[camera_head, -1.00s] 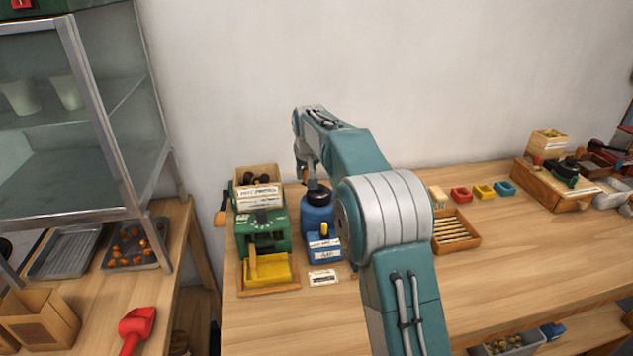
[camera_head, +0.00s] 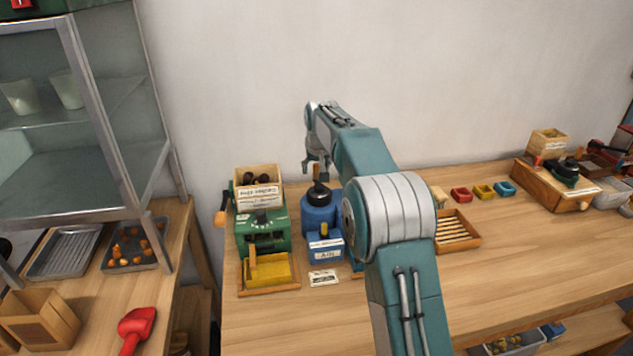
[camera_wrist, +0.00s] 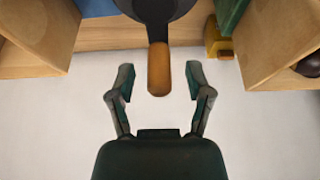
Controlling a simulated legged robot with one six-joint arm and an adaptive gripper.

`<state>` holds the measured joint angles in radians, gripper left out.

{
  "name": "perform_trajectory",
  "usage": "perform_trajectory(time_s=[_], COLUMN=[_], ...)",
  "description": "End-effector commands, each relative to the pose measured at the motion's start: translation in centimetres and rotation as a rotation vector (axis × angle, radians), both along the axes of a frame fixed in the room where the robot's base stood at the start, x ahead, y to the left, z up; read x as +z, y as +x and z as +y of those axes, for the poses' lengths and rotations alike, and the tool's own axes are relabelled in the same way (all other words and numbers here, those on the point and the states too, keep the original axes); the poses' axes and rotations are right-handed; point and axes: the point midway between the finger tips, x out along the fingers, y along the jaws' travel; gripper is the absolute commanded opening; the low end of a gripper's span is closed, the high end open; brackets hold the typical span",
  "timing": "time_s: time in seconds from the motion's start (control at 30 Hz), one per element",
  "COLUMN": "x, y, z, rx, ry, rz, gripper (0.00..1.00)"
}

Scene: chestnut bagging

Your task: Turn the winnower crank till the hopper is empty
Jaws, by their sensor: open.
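A green machine (camera_head: 265,235) stands at the left of the bench, with a wooden hopper (camera_head: 258,172) holding dark chestnuts above it and an orange knob at its left side. A blue machine (camera_head: 318,215) with a black round top (camera_head: 318,190) and an upright wooden handle stands to its right. I cannot tell for sure which is the winnower. My gripper (camera_head: 317,165) is above the blue machine. In the wrist view my gripper (camera_wrist: 160,76) is open, with the wooden crank handle (camera_wrist: 159,70) between its fingers, apart from both. The handle joins a dark disc (camera_wrist: 155,10).
A yellow tray (camera_head: 270,270) sits in front of the green machine. In the wrist view, wooden panels (camera_wrist: 40,30) flank the disc on the left and a wooden box (camera_wrist: 280,40) on the right. A slatted wooden tray (camera_head: 455,231) and small coloured bins (camera_head: 483,192) stand farther right.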

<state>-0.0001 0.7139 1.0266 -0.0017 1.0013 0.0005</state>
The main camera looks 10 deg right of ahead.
Motion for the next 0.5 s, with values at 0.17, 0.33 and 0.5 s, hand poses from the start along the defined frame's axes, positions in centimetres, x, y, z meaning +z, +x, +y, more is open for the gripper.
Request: perform_trajectory(time_s=[0.17, 0.33, 0.5], x=[1.7, 3.2, 4.6], y=[0.0, 0.0, 0.0], z=[0.0, 0.0, 0.0], rx=[0.000, 0.000, 0.000], ry=[0.000, 0.000, 0.000], rz=[-0.002, -0.002, -0.002], gripper=[0.66, 0.66, 0.66])
